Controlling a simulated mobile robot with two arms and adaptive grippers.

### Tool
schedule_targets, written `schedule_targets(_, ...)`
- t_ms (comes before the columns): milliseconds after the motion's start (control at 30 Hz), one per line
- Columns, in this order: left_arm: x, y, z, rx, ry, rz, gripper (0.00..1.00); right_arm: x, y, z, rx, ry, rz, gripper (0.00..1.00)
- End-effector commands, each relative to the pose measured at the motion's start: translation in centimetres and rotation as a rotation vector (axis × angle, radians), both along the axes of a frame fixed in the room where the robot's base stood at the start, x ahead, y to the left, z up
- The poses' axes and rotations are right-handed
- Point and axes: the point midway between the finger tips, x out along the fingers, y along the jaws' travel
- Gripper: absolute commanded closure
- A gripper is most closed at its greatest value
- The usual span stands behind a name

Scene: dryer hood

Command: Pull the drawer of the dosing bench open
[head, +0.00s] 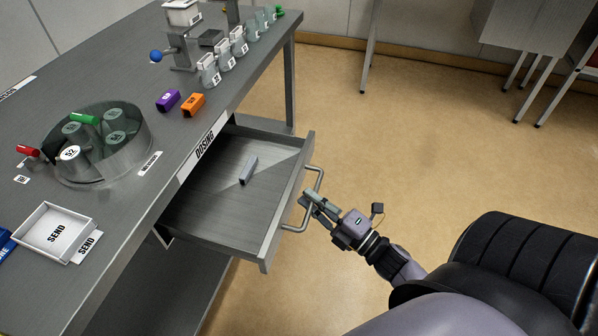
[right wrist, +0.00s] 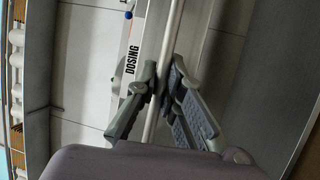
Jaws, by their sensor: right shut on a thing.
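The drawer (head: 225,190) of the dosing bench (head: 125,205) stands pulled out in the head view, with its inside showing. A small grey block (head: 248,169) lies in it. The drawer has a bar handle (head: 318,182) on its front. My right gripper (head: 310,198) is at the middle of the handle. In the right wrist view, the fingers of my right gripper (right wrist: 158,95) are closed around the handle bar (right wrist: 168,50), which runs between them. The bench label "DOSING" shows behind them. My left gripper is not in view.
On the bench top are a round glass-walled tray (head: 148,140), a purple block (head: 168,101), an orange block (head: 193,105), several labelled jars (head: 225,60) and a white "SEND" tray (head: 85,222). The floor (head: 400,130) right of the drawer is clear.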

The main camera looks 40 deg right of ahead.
Motion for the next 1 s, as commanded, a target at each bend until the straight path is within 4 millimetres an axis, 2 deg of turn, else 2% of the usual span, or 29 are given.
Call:
schedule_targets(433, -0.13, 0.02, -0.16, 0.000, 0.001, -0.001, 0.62, -0.33, -0.30, -0.09, -0.002, 0.002, -0.001, 1.00)
schedule_targets(467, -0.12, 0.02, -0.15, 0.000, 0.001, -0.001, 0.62, -0.33, -0.29, -0.09, -0.002, 0.002, -0.001, 0.90)
schedule_targets(767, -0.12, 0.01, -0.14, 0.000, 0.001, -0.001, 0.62, -0.31, -0.27, -0.04, -0.001, 0.001, 0.000, 0.70)
schedule_targets(1000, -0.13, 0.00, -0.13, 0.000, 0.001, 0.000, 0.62, -0.30, -0.26, -0.02, -0.001, 0.000, 0.000, 0.70)
